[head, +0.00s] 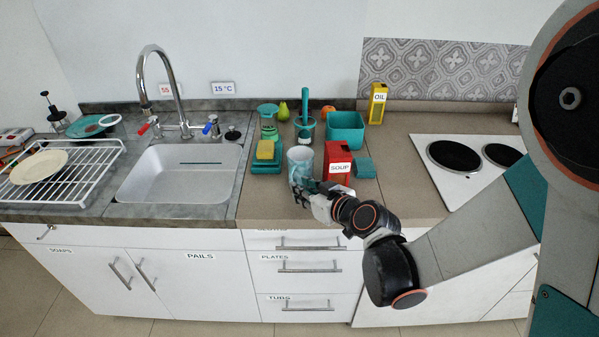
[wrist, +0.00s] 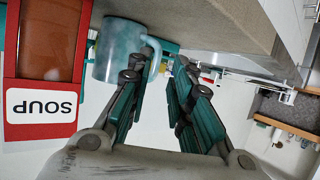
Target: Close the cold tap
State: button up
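The cold tap's blue handle (head: 208,128) is at the right of the chrome faucet (head: 170,85), below the 15 °C label (head: 223,88). The red-marked handle (head: 146,127) is at the left. I cannot tell from the head view whether water runs. My gripper (head: 306,192) is at the counter's front edge, beside the grey-blue mug (head: 301,160), well right of the tap. One finger overlaps the mug (wrist: 112,50); contact is unclear. The tap is not recognizable in the wrist view.
The sink (head: 180,172) lies left of my gripper. A red soup box (head: 337,158), teal bin (head: 345,125) and sponge (head: 265,150) crowd the counter nearby. A dish rack (head: 85,170) is far left, a stove (head: 465,165) right. Room above the sink is clear, apart from the spout.

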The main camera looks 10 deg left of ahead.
aim_at(298, 170)
jog(key=b+x, duration=0.2)
jog(key=x, duration=0.3)
jog(key=shift+w+f, duration=0.1)
grip_shut()
jog(key=shift+d, duration=0.1)
jog(key=shift+r, duration=0.3)
